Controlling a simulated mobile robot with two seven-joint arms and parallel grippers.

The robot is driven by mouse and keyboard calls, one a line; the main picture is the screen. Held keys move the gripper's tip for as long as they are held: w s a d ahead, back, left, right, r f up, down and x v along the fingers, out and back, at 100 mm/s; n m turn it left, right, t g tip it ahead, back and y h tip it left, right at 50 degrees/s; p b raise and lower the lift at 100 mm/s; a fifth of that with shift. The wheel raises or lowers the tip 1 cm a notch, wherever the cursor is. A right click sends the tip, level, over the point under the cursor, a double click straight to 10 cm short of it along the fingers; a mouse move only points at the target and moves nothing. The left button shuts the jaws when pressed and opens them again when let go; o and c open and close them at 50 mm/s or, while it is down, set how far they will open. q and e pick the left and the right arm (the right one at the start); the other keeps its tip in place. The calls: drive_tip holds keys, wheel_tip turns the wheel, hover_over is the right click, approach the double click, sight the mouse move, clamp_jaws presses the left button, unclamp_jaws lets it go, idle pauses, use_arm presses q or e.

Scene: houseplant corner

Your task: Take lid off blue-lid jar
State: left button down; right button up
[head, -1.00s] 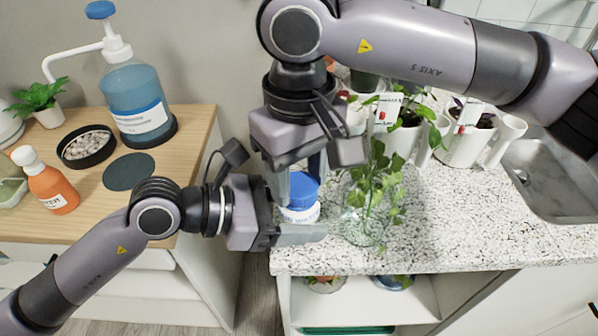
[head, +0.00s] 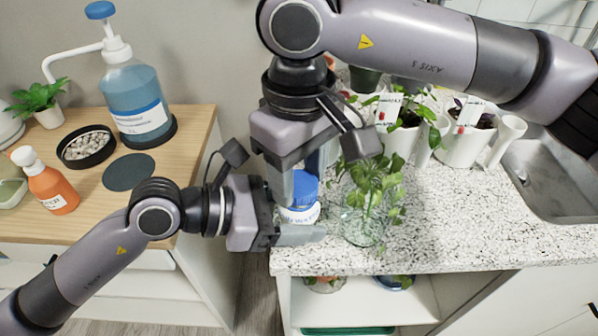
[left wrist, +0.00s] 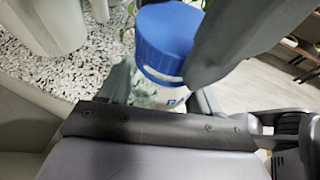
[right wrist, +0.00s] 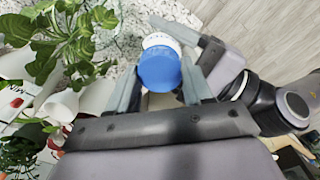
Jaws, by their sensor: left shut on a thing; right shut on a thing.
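The blue-lid jar (head: 300,215) is upright at the left end of the speckled counter, white with a label. Its blue lid (head: 305,188) is at the jar's top; it also shows in the left wrist view (left wrist: 166,42) and the right wrist view (right wrist: 159,70). My left gripper (head: 298,228) is shut on the jar body from the left. My right gripper (head: 302,185) points down from above and is shut on the lid. A pale strip shows under the lid in the left wrist view; I cannot tell whether lid and jar still touch. Fingers hide part of both.
A glass vase with a leafy cutting (head: 365,215) stands close to the right of the jar. White plant pots (head: 468,145) and a sink (head: 550,175) are farther right. A wooden cabinet (head: 190,145) with a pump bottle (head: 135,100) is at left. The counter's front right is clear.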

sight(299, 183)
drive_tip(key=shift+r, duration=0.95)
drive_tip(key=shift+r, duration=2)
use_arm(q)
drive_tip(key=shift+c, duration=0.7)
unclamp_jaws()
